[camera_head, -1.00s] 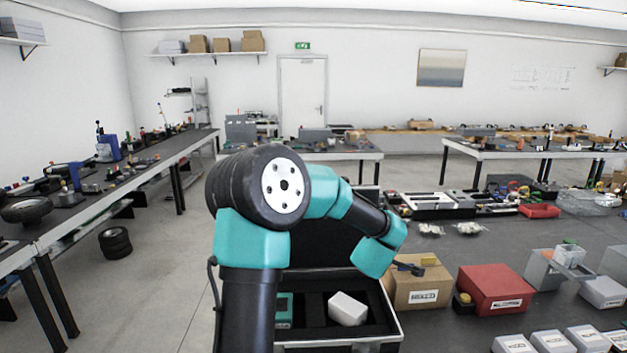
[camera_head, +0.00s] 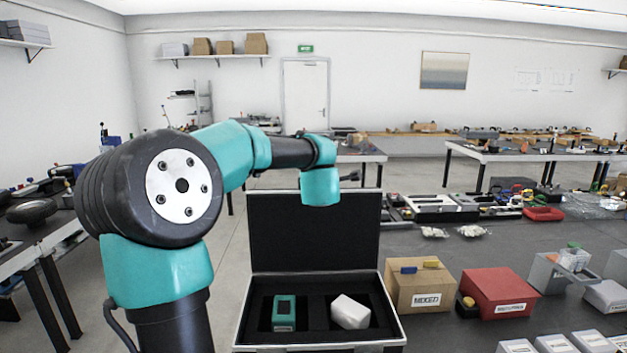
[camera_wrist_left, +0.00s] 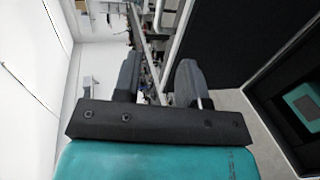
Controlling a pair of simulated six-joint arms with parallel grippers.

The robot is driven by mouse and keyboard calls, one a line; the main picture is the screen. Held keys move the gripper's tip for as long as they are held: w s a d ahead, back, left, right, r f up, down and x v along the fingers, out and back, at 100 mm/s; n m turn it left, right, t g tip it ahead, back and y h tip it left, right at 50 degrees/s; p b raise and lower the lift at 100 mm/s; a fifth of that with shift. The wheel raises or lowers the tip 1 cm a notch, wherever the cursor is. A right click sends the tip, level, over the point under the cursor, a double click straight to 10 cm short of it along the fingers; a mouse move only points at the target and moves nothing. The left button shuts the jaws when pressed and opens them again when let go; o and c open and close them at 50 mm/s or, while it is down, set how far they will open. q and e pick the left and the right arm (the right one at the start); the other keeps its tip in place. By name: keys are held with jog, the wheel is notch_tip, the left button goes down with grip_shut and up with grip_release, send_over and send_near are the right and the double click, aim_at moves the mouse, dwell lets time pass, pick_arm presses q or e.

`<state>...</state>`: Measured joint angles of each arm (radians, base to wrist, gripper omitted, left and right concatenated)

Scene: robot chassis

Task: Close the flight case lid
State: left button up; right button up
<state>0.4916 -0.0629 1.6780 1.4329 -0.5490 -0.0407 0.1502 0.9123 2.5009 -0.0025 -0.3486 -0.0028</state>
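The flight case (camera_head: 400,325) stands open on the dark bench. Its lid (camera_head: 315,232) is raised upright at the back, black inside with a thin metal rim. A teal device (camera_head: 284,310) and a white block (camera_head: 350,311) lie in the black foam. My left gripper (camera_head: 350,174) is at the lid's top right, partly hidden by its wrist; contact cannot be told. In the left wrist view its two dark fingers (camera_wrist_left: 158,78) are apart and empty. That view also shows the dark lid panel (camera_wrist_left: 222,35) and the teal device (camera_wrist_left: 303,101). My right gripper is not in view.
A cardboard box (camera_head: 420,290) and a red box (camera_head: 498,292) stand right of the case. Trays and small parts (camera_head: 440,206) lie farther back on the bench. Floor shows left of the case.

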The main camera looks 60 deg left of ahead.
pick_arm(q)
jog(key=x, duration=1.7)
jog(key=shift+f, duration=0.1)
jog(key=shift+c, duration=0.5)
grip_shut()
